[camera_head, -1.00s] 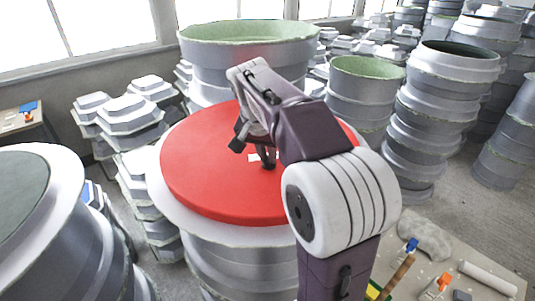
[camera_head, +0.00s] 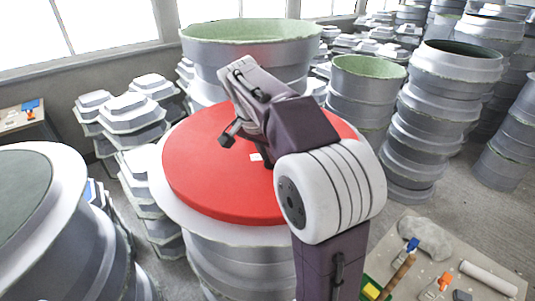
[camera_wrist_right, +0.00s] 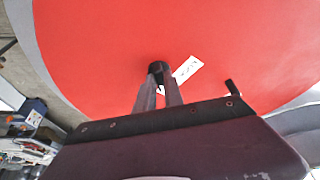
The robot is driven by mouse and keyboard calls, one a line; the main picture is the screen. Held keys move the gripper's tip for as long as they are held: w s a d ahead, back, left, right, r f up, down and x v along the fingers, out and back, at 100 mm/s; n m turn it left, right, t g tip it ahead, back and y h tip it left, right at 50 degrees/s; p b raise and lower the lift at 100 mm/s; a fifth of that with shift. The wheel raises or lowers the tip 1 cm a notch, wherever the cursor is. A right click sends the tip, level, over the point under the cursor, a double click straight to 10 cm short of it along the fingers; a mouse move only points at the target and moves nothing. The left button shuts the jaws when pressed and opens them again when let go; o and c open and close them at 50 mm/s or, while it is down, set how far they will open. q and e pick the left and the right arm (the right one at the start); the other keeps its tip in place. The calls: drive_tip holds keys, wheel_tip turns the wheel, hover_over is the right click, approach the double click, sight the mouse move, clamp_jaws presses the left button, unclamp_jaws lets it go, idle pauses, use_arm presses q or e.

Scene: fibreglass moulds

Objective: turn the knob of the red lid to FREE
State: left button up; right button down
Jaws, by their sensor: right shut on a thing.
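The red lid (camera_head: 210,165) lies flat on top of a large white-rimmed grey mould. In the right wrist view, the lid (camera_wrist_right: 100,50) fills most of the picture. A small black knob (camera_wrist_right: 156,66) stands on it beside a white label (camera_wrist_right: 188,69), whose lettering is too small to read. My right gripper (camera_wrist_right: 158,82) is shut on the knob, with a finger on each side. In the head view, my right arm hides the knob and the fingertips, and the label (camera_head: 256,157) shows just left of them. My left gripper is not in view.
Stacked grey moulds (camera_head: 440,120) stand behind and to the right. Another large mould (camera_head: 60,230) is at the left front. A table (camera_head: 455,260) at the lower right holds tools. Bare floor (camera_head: 450,205) shows at the right.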

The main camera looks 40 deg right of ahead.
drive_tip(key=c, duration=1.5)
unclamp_jaws()
drive_tip(key=shift+s+f, duration=0.1)
drive_tip(key=shift+f, duration=0.05)
drive_tip(key=shift+o, duration=0.3)
drive_tip(key=shift+d, duration=0.25)
drive_tip(key=v, duration=0.9)
